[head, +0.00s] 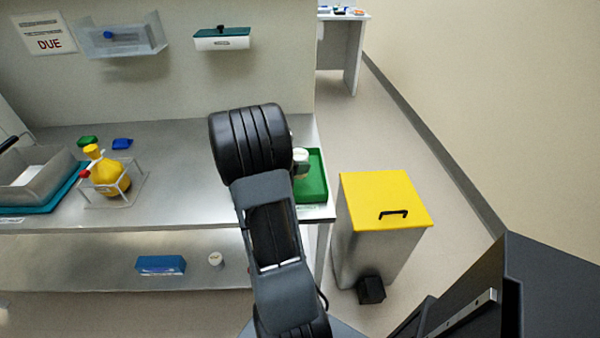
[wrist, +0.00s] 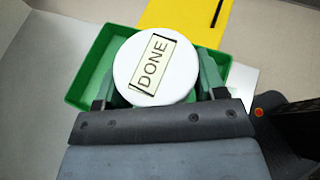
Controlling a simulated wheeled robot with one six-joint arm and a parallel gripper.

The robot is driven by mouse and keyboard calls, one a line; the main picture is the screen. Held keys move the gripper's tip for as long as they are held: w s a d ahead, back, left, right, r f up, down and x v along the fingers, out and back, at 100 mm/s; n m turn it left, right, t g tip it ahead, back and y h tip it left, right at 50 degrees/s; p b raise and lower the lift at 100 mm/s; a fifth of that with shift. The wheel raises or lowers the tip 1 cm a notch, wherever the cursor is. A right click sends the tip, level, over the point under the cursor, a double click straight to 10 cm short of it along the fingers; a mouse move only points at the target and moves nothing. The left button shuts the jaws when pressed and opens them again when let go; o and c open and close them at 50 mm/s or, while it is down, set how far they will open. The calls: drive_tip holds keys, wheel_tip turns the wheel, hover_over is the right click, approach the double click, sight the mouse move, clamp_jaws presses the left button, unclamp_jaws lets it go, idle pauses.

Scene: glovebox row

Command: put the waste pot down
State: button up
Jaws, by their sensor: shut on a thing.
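The waste pot (wrist: 130,72) is a round pot with a white lid and a label reading DONE, seen from above in the wrist view. My gripper (wrist: 155,92) is shut on it, one finger on each side. The pot is over or in a green tray (wrist: 78,82); I cannot tell whether it touches the tray's floor. In the head view the pot's white lid (head: 300,155) shows beside my wrist, in front of the green tray (head: 318,180) at the bench's right end. My arm hides the gripper and part of the tray there.
A steel bin with a yellow lid (head: 385,200) stands right of the bench. A yellow flask (head: 108,177) in a clear rack, a grey tray (head: 40,172) and green and blue small items are on the bench's left. A blue box (head: 160,265) lies on the lower shelf.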

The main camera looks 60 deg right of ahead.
drive_tip(key=shift+w+d+f, duration=0.1)
drive_tip(key=shift+d+f, duration=0.8)
drive_tip(key=shift+f, duration=0.2)
wheel_tip(320, 180, down, 3)
drive_tip(key=shift+w+d+f+b, duration=0.1)
drive_tip(key=shift+d+f+b, duration=0.1)
drive_tip(key=shift+b, duration=0.15)
